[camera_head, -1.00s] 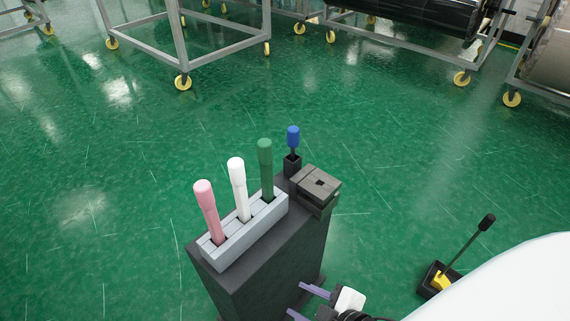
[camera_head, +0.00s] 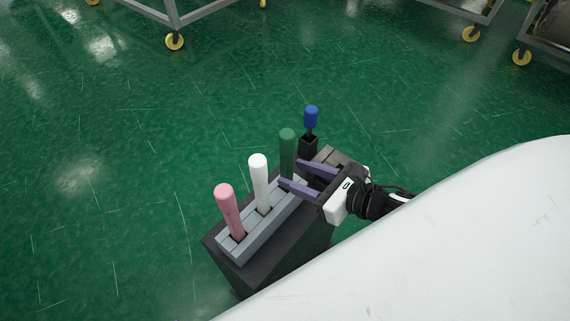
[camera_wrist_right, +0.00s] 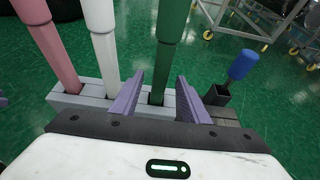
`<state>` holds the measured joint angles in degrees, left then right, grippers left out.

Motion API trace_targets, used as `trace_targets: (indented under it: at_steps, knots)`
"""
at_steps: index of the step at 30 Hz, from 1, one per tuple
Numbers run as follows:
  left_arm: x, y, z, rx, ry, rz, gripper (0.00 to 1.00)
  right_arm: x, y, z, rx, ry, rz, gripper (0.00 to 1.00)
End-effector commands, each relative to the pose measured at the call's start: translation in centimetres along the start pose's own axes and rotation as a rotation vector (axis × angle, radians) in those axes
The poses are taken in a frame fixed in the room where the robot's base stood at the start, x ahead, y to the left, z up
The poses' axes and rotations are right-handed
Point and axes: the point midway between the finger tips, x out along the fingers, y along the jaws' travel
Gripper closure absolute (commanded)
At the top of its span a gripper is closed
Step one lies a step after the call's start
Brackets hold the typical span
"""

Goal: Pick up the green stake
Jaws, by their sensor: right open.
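The green stake (camera_head: 288,150) stands upright in the last slot of a grey holder (camera_head: 243,248), beside a white stake (camera_head: 260,182) and a pink stake (camera_head: 229,212). My right gripper (camera_head: 288,172) is open and comes in from the right, its purple fingers pointing at the green stake's lower part. In the right wrist view the green stake (camera_wrist_right: 168,50) stands between the two spread fingers (camera_wrist_right: 155,92), with room on both sides. Whether the fingertips reach past it is hard to tell. My left gripper is not in view.
The holder sits on a dark stand (camera_head: 290,252). A blue-handled tool (camera_head: 311,117) stands in a black socket just behind the green stake. A dark block (camera_head: 338,157) lies beside my right gripper. Wheeled metal frames (camera_head: 172,14) stand at the back on open green floor.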

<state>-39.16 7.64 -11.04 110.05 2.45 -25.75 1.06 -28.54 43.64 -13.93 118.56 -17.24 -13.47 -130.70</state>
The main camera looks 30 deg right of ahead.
Motion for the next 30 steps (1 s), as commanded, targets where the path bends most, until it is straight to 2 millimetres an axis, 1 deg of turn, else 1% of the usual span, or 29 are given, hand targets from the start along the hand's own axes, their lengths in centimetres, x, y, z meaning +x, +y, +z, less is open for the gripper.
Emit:
trace_targets:
  at_steps: [1,3,11,18,21,29,30]
  knots:
    - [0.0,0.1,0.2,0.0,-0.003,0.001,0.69,0.8,-0.1,0.1,0.002,-0.003,-0.001,0.59]
    - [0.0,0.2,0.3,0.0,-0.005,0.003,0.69,1.6,-0.1,0.1,0.003,-0.003,-0.001,0.59]
    - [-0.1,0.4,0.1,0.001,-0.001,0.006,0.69,3.4,-0.1,-0.1,0.006,0.0,-0.002,0.59]
    - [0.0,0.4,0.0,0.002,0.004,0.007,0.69,6.8,-0.1,-0.3,0.007,-0.002,-0.001,0.59]
    - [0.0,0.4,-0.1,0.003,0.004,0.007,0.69,7.7,0.0,-0.4,0.006,-0.001,-0.001,0.59]
    - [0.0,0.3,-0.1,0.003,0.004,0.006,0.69,7.9,0.0,-0.5,0.006,0.002,0.0,0.59]
    - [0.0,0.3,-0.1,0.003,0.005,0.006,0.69,7.9,0.0,-0.5,0.006,0.002,0.0,0.62]
